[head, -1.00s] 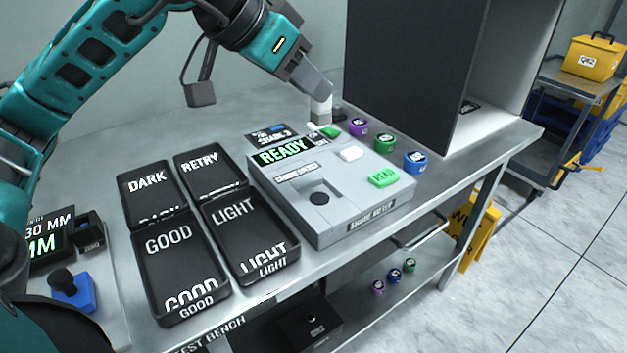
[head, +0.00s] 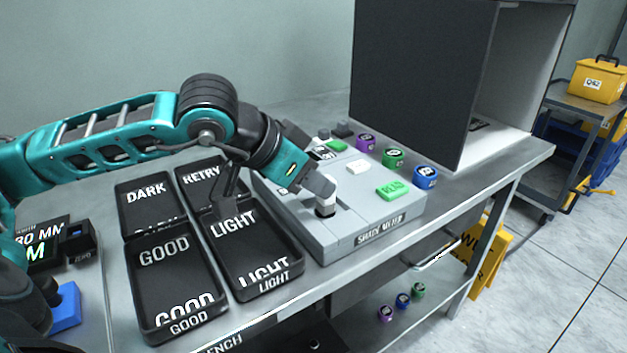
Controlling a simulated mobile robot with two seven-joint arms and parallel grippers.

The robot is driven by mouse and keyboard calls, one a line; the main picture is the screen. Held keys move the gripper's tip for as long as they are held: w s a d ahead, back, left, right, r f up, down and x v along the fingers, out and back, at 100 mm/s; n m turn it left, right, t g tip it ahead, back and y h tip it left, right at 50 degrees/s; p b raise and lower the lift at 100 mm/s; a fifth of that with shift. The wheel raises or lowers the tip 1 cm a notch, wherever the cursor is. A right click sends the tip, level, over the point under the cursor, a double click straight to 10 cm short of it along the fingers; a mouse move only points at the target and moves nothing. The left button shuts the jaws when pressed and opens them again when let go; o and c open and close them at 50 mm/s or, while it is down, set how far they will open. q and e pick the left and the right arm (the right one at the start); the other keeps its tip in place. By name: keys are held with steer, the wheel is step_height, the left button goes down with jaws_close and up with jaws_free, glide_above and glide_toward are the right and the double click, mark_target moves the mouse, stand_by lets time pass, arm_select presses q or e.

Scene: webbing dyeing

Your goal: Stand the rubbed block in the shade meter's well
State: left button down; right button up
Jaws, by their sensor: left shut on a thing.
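The grey shade meter (head: 375,222) sits on the bench, with a green READ button (head: 394,190) on its right side. My left gripper (head: 323,195) is at the well area in the meter's front part, pointing down. It is shut on a small block (head: 327,209), of which a pale band shows just below the fingertips. A dark area lies directly under the block, where the well is. The fingers and block cover most of the well, so I cannot tell how deep the block sits. My right gripper is not in view.
Black trays marked DARK (head: 146,228), RETRY (head: 203,208), GOOD (head: 158,330) and LIGHT (head: 262,290) lie left of the meter. Purple (head: 366,142), green (head: 392,158) and blue (head: 425,177) round pieces stand to its right. A tall dark cabinet (head: 420,80) stands behind.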

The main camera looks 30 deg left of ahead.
arm_select(q)
steer(key=shift+f+b, duration=0.15)
steer(key=shift+b, duration=0.15)
steer(key=c, duration=0.9)
jaws_free()
steer(key=shift+c, duration=0.2)
steer(key=shift+a+r+p, duration=0.1)
steer(key=shift+r+p, duration=0.2)
steer(key=shift+r, duration=0.05)
steer(key=v, duration=1.1)
steer(key=shift+s+r, duration=0.2)
steer(key=shift+s, duration=0.1)
steer(key=shift+r, duration=0.1)
